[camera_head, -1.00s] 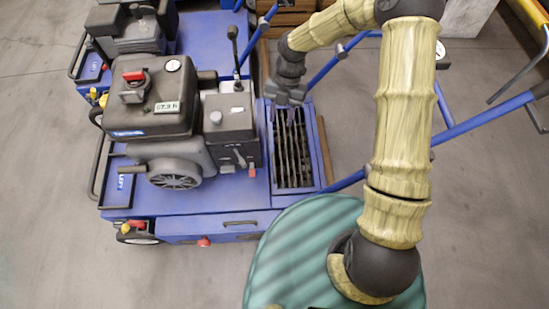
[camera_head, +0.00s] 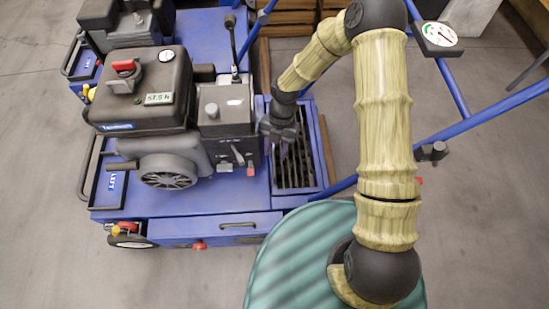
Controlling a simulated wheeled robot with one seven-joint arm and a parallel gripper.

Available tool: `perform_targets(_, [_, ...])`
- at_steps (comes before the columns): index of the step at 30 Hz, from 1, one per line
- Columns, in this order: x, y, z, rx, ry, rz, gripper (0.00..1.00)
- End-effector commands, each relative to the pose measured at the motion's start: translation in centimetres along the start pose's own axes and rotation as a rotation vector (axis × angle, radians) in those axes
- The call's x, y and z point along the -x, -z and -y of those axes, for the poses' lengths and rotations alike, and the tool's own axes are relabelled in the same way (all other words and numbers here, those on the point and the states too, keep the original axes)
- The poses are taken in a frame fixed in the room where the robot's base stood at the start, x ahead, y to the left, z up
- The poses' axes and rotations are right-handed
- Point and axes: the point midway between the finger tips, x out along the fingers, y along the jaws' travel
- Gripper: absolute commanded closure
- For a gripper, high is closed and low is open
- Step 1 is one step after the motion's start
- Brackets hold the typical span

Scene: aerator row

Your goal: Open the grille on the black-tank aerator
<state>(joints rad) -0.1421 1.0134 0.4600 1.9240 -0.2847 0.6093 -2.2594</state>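The black-tank aerator is the nearer blue machine, with a black tank (camera_head: 140,92) on its engine. Its grille (camera_head: 299,168), dark parallel slats in a blue frame, lies at the right of the deck beside the engine and looks flat. My gripper (camera_head: 283,152) points down over the left side of the grille, close to the engine's grey side box. It hides part of the slats. Whether its fingers touch a slat or grip anything is too small to tell.
A second blue machine (camera_head: 200,35) stands behind. Blue handle bars (camera_head: 480,117) run to the right of the grille, with a round gauge (camera_head: 440,36) near them. Wooden crates (camera_head: 292,15) are at the back. Grey floor is open at left and lower right.

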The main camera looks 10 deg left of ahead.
Motion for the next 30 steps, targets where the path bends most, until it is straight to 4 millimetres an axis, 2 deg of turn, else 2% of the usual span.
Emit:
perform_targets(1, [-1.2,-0.1,0.0,0.001,0.002,-0.001,0.63])
perform_targets(6, [-2.8,0.0,0.0,0.0,0.0,-0.001,0.63])
perform_targets(16, [-3.0,0.0,0.0,-0.001,0.0,0.0,0.63])
perform_targets(21, [-3.0,0.0,0.0,-0.001,0.0,0.0,0.96])
perform_targets(22, [-3.0,0.0,0.0,-0.001,0.0,0.0,1.0])
perform_targets(30, [-2.9,0.0,0.0,0.0,-0.004,-0.002,1.0])
